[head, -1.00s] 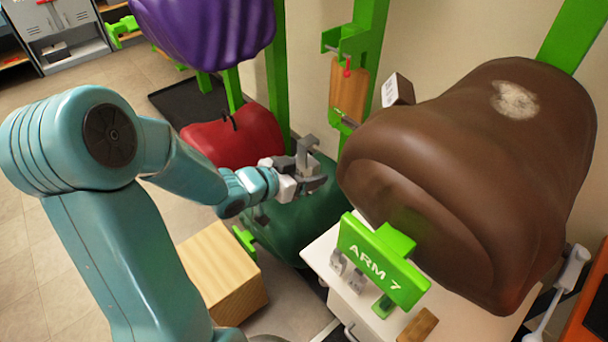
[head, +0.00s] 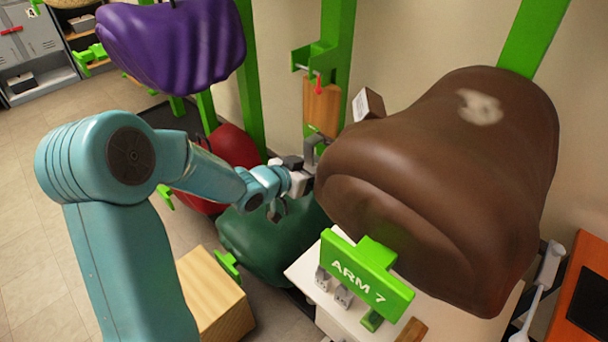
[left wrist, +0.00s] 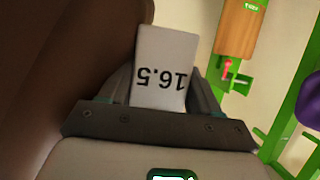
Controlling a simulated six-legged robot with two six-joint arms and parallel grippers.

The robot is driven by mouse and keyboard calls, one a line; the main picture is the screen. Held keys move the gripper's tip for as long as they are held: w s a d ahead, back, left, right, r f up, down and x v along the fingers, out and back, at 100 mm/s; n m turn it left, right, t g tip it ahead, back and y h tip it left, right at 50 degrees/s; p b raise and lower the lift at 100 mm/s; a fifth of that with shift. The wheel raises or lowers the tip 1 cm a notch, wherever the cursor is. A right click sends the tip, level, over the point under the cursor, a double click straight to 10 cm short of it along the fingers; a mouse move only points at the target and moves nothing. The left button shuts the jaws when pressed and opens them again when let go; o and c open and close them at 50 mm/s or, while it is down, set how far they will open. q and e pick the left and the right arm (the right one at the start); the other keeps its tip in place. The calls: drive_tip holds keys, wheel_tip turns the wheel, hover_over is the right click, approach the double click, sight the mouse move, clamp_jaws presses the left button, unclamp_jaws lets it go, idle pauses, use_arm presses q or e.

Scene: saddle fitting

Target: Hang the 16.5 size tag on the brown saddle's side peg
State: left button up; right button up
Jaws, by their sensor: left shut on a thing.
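The 16.5 size tag (left wrist: 161,62) is a white plate with black digits, upside down in the left wrist view. My left gripper (left wrist: 160,92) is shut on it, with one finger at each side. The brown saddle (head: 440,170) fills the right of the head view, and its brown surface (left wrist: 60,50) fills the left of the wrist view. In the head view my left gripper (head: 308,168) is at the saddle's left side, close to it; I cannot tell whether they touch. The tag is not clear there. I cannot make out the saddle's side peg. My right gripper is out of view.
A green ARM 7 sign (head: 365,278) stands in front of the saddle above a white cabinet top (head: 305,268). Green (head: 265,240), red (head: 235,148) and purple (head: 175,45) saddles are at the left. A wooden board (head: 322,105) and a small labelled box (head: 368,104) are behind.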

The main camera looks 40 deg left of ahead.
use_arm(q)
drive_tip(key=shift+r+b+x, duration=0.15)
drive_tip(key=shift+b+x, duration=0.05)
drive_tip(key=shift+x, duration=1.1)
drive_tip(key=shift+r+b+x, duration=0.15)
drive_tip(key=shift+b+x, duration=0.05)
drive_tip(key=shift+x, duration=1.1)
drive_tip(key=shift+w, duration=0.1)
drive_tip(key=o, duration=1.2)
drive_tip(key=shift+c, duration=0.2)
